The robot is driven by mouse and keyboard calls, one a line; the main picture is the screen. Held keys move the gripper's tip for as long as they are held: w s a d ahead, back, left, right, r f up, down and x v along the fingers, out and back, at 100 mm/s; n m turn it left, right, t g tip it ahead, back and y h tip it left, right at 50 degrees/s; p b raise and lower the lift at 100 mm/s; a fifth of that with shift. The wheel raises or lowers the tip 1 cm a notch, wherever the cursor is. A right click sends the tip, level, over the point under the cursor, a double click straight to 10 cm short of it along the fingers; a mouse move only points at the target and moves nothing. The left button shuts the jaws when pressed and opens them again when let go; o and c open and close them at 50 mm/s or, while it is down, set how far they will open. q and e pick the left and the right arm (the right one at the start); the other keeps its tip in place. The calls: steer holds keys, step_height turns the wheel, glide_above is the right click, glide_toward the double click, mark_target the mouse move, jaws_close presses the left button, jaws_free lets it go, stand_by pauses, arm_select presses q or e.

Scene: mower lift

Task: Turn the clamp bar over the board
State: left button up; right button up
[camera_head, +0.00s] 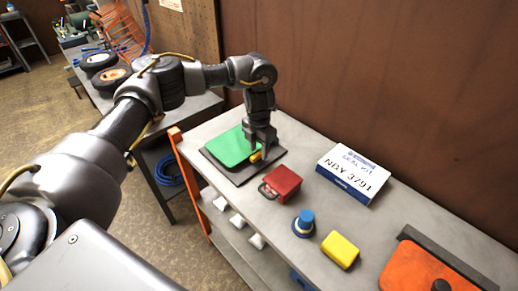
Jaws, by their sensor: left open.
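A green board (230,147) lies on a dark base plate (245,176) at the left end of the grey bench. A small yellow piece (256,156) shows at the board's right edge, beside my gripper's fingers; it may be the clamp bar, but it is partly hidden. My left gripper (263,149) points down at the board's right edge, open, with its fingers close to the yellow piece. I cannot tell whether they touch. My right gripper is out of view.
On the bench stand a red box with a handle (281,184), a white and blue seal kit box (353,173), a blue-topped round part (304,223), a yellow block (340,250) and an orange panel (425,277). A brown wall (400,80) runs behind.

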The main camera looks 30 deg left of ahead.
arm_select(q)
steer(key=shift+f, duration=0.4)
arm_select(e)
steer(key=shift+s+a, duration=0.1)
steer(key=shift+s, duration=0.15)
arm_select(q)
steer(key=shift+c, duration=0.3)
jaws_close()
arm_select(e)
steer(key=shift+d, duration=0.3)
